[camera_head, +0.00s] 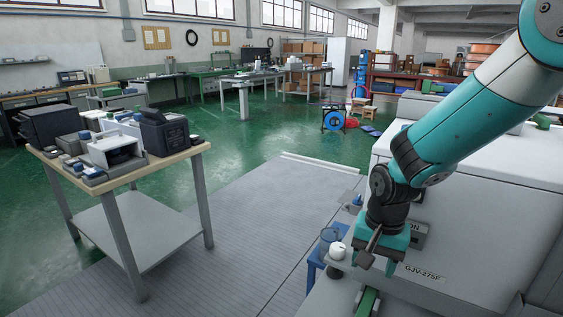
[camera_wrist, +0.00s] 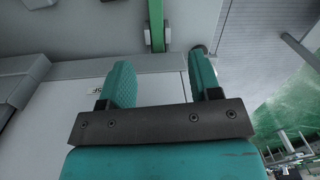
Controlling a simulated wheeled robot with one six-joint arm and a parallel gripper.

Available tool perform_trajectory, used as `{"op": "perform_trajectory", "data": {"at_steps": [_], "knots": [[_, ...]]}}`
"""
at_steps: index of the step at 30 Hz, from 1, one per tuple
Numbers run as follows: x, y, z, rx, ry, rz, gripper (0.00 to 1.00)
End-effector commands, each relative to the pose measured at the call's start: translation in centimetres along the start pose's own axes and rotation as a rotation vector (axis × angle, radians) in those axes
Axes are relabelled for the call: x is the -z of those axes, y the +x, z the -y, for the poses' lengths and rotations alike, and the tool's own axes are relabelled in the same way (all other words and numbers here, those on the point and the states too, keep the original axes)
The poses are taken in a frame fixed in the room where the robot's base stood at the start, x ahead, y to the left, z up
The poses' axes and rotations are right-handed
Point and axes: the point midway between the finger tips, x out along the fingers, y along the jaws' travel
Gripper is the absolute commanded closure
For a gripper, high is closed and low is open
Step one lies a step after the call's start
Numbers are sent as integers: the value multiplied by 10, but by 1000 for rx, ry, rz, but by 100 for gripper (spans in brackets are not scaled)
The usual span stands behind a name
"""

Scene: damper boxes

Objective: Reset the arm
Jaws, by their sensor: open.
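My arm, teal and grey, reaches down from the upper right in the head view. My gripper (camera_head: 378,262) hangs in front of a white machine with a "GJV-275F" label (camera_head: 424,273). In the wrist view my gripper (camera_wrist: 162,85) shows two teal ribbed fingers standing apart. Nothing is between them. A green strip (camera_wrist: 157,25) lies beyond the fingertips on a grey surface. No damper box is seen in the gripper.
A wooden-topped table (camera_head: 130,178) at left holds dark cases and small boxes. A blue stand (camera_head: 314,272) with small items is left of my gripper. The grey floor mat (camera_head: 255,215) between table and machine is clear.

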Motion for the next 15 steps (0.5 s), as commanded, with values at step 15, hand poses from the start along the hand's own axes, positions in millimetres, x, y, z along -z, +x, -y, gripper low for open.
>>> {"op": "perform_trajectory", "data": {"at_steps": [15], "knots": [[-200,-148,-31,312,-1015,-3,43]]}}
